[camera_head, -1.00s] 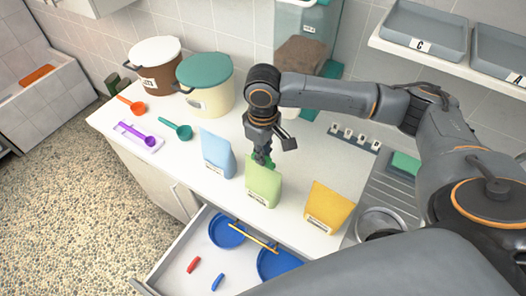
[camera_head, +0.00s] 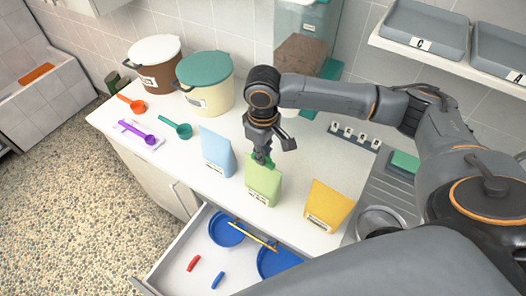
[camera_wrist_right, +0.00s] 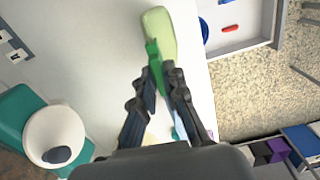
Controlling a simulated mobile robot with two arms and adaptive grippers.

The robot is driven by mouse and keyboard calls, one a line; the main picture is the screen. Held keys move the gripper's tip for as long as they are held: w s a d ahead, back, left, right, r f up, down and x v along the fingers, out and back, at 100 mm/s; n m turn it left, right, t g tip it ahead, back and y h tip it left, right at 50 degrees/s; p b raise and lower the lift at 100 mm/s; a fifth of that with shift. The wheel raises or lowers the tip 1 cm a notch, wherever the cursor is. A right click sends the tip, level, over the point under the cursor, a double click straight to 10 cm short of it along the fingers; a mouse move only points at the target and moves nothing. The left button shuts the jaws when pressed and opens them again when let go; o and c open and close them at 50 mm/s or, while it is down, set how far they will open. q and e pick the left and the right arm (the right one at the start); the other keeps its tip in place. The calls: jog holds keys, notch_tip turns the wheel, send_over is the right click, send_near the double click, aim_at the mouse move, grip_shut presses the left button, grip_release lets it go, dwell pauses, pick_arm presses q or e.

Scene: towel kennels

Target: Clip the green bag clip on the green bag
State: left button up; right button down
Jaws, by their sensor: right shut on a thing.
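The light green bag (camera_head: 263,183) stands upright on the white counter between a blue bag and a yellow bag. My right gripper (camera_head: 262,157) is right at its top edge, pointing down. In the right wrist view the gripper (camera_wrist_right: 162,75) is shut on the darker green bag clip (camera_wrist_right: 153,54). The clip overlaps the near end of the green bag (camera_wrist_right: 159,27); I cannot tell whether it is around the bag's top or only against it. In the head view the fingers hide most of the clip. My left gripper is not in view.
The blue bag (camera_head: 216,152) is close on the left, the yellow bag (camera_head: 328,206) on the right. An open drawer (camera_head: 181,247) in front holds blue bowls, a red clip (camera_head: 194,264) and a blue clip (camera_head: 218,281).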

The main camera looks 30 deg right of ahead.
jog(key=shift+f, duration=0.55)
dwell(1.3)
jog(key=c, duration=1.3)
grip_release()
jog(key=o, duration=0.5)
jog(key=shift+c, duration=0.2)
jog(key=shift+r, duration=2.55)
